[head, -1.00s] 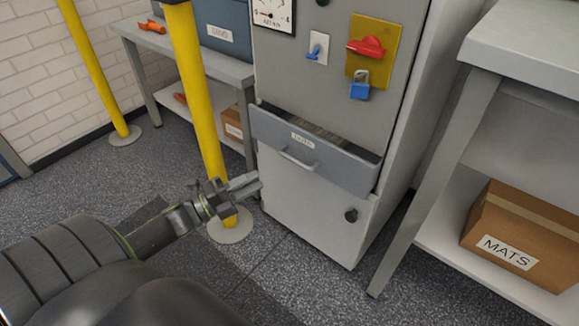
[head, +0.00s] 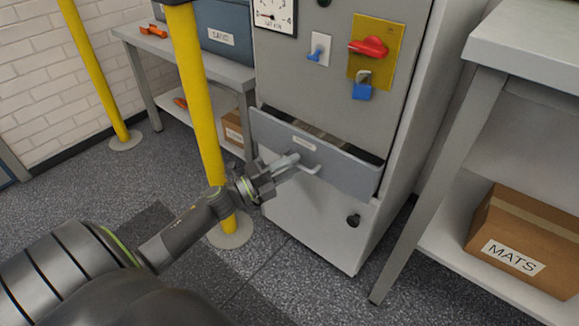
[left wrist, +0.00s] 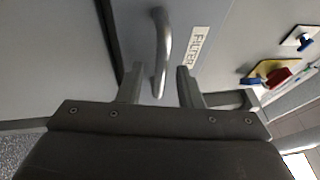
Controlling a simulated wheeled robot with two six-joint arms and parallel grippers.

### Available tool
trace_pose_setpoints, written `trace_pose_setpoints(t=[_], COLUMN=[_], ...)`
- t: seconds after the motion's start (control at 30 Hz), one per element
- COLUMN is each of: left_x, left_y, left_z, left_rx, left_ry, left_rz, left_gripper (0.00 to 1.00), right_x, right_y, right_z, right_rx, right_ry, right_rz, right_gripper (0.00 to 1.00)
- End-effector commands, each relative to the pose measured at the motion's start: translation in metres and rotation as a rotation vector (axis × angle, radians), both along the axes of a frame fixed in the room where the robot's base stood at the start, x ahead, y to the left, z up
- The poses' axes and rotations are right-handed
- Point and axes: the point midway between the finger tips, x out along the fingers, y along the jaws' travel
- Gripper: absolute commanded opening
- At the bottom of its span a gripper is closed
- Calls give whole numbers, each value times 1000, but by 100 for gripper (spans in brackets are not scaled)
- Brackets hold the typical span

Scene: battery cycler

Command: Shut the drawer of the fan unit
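The fan unit (head: 400,45) is a grey cabinet with a drawer (head: 345,172) in its front. The drawer is partly pulled out, and its dark inside shows above the front panel. The drawer has a bar handle (head: 314,171) and a label; in the left wrist view the handle (left wrist: 163,45) is close and the label reads FILTER. My left gripper (head: 290,164) is at the drawer front by the handle. In the left wrist view its two fingers (left wrist: 159,88) are apart, with the handle's end between them and no grip on it visible. My right gripper is out of view.
A yellow post (head: 197,95) stands left of the unit, close to my left arm. A grey table (head: 525,50) with a MATS box (head: 525,235) on its shelf stands at the right. A blue padlock (head: 362,86) and red switch (head: 369,47) are above the drawer.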

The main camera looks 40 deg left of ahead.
Motion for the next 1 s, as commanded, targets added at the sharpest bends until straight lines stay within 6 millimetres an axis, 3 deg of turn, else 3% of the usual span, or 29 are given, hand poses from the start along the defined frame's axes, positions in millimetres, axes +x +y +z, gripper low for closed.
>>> trace_pose_setpoints(t=[0.07,0.3,0.63,1.0], left_x=[0,0,3,44], left_y=[0,0,0,-3], left_z=[0,0,0,0], left_rx=[0,0,1,1], left_ry=[0,0,0,0], left_rz=[0,0,1,1], left_gripper=[30,0,0,0], right_x=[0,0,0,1], right_y=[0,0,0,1], right_z=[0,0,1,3], right_rx=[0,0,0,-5], right_ry=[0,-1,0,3], right_rz=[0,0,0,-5], right_gripper=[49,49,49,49])
